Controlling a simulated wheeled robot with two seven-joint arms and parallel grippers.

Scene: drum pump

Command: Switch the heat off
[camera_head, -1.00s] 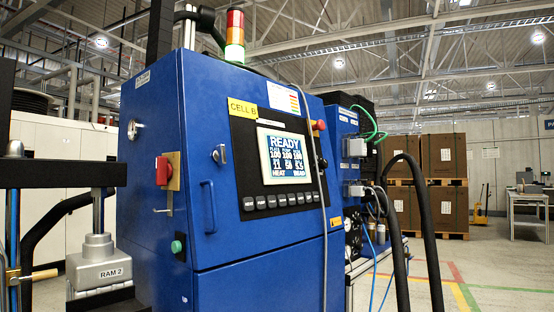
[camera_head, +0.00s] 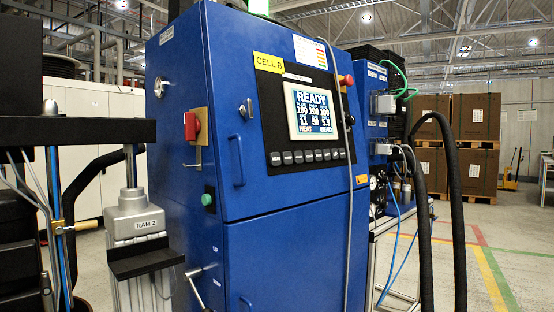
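A blue control cabinet (camera_head: 285,225) labelled CELL B stands in the middle of the head view. Its screen (camera_head: 313,111) reads READY, with rows of numbers and the words HEAT and BEAD at the bottom. A row of small grey buttons (camera_head: 308,156) runs under the screen. A red rotary switch (camera_head: 191,126) on a yellow plate is on the cabinet's left side, with a green button (camera_head: 207,199) below it. A red knob (camera_head: 346,80) is at the panel's upper right. Neither of my grippers shows in the view.
A grey unit labelled RAM 2 (camera_head: 137,222) stands left of the cabinet. Thick black hoses (camera_head: 452,200) arch down on the right. A grey cable hangs across the cabinet front. Boxes on pallets (camera_head: 478,117) stand at the back right, with open floor before them.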

